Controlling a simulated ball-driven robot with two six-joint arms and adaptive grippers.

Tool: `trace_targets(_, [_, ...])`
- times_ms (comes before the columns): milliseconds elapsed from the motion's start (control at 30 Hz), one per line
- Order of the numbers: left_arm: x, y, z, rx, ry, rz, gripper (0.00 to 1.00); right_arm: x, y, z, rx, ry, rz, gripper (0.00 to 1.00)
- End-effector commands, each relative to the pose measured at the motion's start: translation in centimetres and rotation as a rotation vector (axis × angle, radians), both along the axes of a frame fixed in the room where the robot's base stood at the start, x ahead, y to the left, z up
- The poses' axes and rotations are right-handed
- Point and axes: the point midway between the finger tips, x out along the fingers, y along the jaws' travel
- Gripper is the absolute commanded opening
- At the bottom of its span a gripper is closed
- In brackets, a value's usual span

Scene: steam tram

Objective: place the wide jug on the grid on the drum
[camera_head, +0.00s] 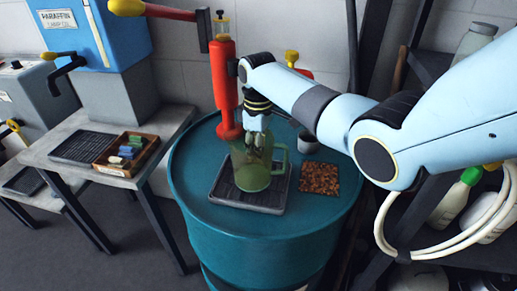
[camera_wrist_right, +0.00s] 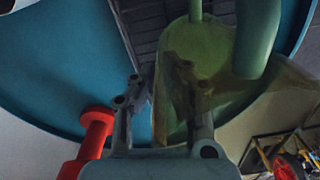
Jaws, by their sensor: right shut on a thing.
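The wide jug (camera_head: 254,177) is green and translucent, upright, with its handle to the right in the head view. It is over the dark grid (camera_head: 250,207) on the teal drum (camera_head: 213,235); I cannot tell whether its base touches the grid. My right gripper (camera_head: 258,145) reaches down from above and is shut on the jug's wall. In the right wrist view the jug (camera_wrist_right: 226,80) fills the upper middle, with the gripper fingers (camera_wrist_right: 168,105) at its wall. The grid's far part is hidden behind the jug. My left gripper is not in view.
A red pump (camera_head: 224,85) stands at the drum's back, close left of my right gripper. A brown mat (camera_head: 319,179) and a dark cup (camera_head: 307,142) are on the drum's right. A grey table (camera_head: 160,125) with a wooden tray (camera_head: 108,167) stands left.

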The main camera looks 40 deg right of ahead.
Motion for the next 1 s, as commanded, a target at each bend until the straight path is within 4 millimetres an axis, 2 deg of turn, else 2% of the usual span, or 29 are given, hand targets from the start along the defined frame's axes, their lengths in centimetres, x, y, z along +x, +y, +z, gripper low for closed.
trace_targets(133, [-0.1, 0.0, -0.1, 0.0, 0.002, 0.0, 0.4, 0.0, 0.0, -0.1, 0.0, 0.0, 0.0, 0.0])
trace_targets(167, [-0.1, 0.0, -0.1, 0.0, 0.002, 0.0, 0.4, 0.0, 0.0, -0.2, 0.0, 0.0, 0.0, 0.1])
trace_targets(333, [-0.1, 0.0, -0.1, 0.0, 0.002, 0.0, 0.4, 0.0, 0.0, -0.1, 0.0, 0.0, 0.0, 0.32])
trace_targets(667, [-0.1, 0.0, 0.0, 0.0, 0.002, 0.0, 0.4, 0.0, 0.0, 0.3, 0.0, 0.0, 0.0, 0.32])
trace_targets(767, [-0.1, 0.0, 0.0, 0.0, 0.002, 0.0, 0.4, 0.1, 0.0, 1.5, -0.001, -0.003, 0.0, 0.32])
trace_targets(1000, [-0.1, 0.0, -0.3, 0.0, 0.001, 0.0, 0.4, 0.2, -0.1, 6.8, -0.001, -0.004, 0.0, 0.32])
